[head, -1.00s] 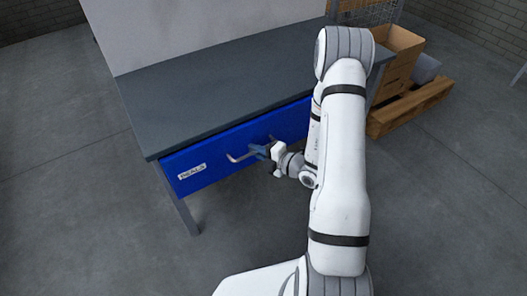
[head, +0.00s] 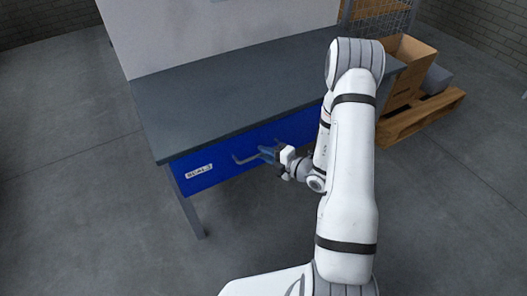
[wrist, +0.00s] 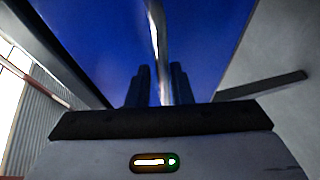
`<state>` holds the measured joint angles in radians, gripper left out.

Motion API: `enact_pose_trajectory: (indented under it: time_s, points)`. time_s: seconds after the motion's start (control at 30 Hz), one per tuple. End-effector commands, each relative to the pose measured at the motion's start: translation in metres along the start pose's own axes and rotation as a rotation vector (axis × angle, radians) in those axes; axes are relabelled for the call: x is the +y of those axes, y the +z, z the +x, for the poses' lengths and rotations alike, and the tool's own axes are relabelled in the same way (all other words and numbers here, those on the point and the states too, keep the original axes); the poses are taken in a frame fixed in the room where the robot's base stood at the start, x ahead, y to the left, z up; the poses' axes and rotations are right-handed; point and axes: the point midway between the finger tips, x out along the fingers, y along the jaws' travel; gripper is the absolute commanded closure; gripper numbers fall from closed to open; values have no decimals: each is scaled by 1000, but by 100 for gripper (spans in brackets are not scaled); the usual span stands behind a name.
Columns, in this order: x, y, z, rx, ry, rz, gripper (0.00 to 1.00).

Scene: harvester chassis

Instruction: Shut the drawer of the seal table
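The seal table (head: 230,95) has a dark grey top and a blue drawer (head: 225,172) with a white label (head: 199,172) under its front edge. In the head view the drawer front sits close under the tabletop edge, with no clear gap showing. A metal bar handle (head: 243,160) stands out from it. My gripper (head: 268,153) is at the handle's right part. In the wrist view the handle (wrist: 157,45) runs between the two dark fingers (wrist: 159,85), which are close together on it. The exact finger contact is dark and hard to see.
A wooden pallet (head: 425,118) with an open cardboard box (head: 408,72) stands right of the table, beside a wire mesh panel (head: 380,28). A grey table leg (head: 188,215) stands at the front left. The concrete floor (head: 90,200) at left is clear.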

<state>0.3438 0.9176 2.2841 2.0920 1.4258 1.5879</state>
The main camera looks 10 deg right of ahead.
Motion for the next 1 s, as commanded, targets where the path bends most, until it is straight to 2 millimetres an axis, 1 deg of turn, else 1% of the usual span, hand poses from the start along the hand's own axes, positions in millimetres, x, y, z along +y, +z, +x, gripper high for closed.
enact_pose_trajectory:
  time_s: [0.03,0.1,0.2,0.33,0.5,0.93,1.0]
  points:
    - [2,1,-12,-6,-2,6,81]
    - [2,1,-24,-6,-4,7,81]
    - [0,1,-40,-5,-6,10,81]
    - [-1,0,-54,-4,-7,10,81]
    - [-2,-1,-60,-1,-8,11,81]
    - [-2,-1,-59,1,-9,11,81]
    - [3,-3,-59,11,-8,-4,81]
